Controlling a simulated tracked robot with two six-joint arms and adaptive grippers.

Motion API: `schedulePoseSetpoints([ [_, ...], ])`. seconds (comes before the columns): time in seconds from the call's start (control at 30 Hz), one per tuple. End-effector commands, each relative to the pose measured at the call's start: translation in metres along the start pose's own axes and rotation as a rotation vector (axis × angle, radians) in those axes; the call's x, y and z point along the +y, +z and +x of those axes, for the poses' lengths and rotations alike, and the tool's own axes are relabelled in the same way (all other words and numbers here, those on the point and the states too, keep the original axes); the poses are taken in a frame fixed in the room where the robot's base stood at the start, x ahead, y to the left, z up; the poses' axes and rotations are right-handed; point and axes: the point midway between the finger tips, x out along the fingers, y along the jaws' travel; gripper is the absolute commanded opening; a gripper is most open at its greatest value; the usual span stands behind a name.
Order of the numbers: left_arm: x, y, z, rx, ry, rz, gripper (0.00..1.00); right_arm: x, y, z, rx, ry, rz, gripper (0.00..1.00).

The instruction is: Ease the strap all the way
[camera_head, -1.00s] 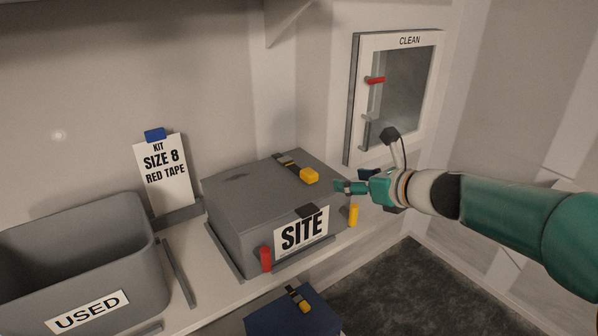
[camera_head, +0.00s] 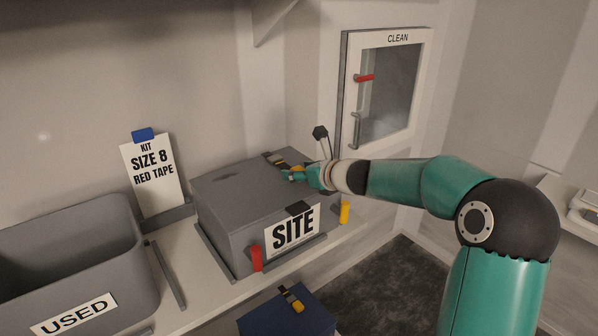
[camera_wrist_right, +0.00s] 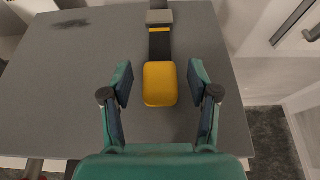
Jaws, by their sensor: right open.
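A dark strap (camera_wrist_right: 160,47) with a grey buckle (camera_wrist_right: 159,17) and a yellow end tab (camera_wrist_right: 160,90) lies on top of the grey SITE box (camera_head: 232,200). My right gripper (camera_wrist_right: 160,80) is open, with one finger on each side of the yellow tab in the right wrist view. Gaps show between the tab and both fingers. In the head view my right gripper (camera_head: 291,175) is over the box lid and partly hides the tab; the strap's far part (camera_head: 276,159) shows behind it. My left gripper is not in view.
A USED bin (camera_head: 95,215) and a KIT card (camera_head: 155,180) stand at the left. A red tab (camera_head: 257,258) and a yellow one (camera_head: 345,212) are at the box's front. A CLEAN hatch (camera_head: 385,95) is behind right. A blue box (camera_head: 265,318) with a strap is below.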

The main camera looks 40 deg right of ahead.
Motion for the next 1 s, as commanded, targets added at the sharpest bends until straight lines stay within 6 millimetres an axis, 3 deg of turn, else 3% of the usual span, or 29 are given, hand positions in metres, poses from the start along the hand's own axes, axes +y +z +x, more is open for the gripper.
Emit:
schedulePoseSetpoints([
  [0.37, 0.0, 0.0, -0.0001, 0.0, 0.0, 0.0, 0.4, 0.0004, 0.0001, 0.0061, 0.0, 0.0, 0.0, 0.6],
  [0.73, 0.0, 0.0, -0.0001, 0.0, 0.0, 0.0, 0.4, 0.0007, 0.0001, 0.0059, 0.0, 0.001, 0.0, 0.0],
  [1.0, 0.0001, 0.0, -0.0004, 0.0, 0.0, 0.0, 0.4, -0.0006, 0.0001, 0.0059, 0.0, -0.001, 0.001, 0.0],
])
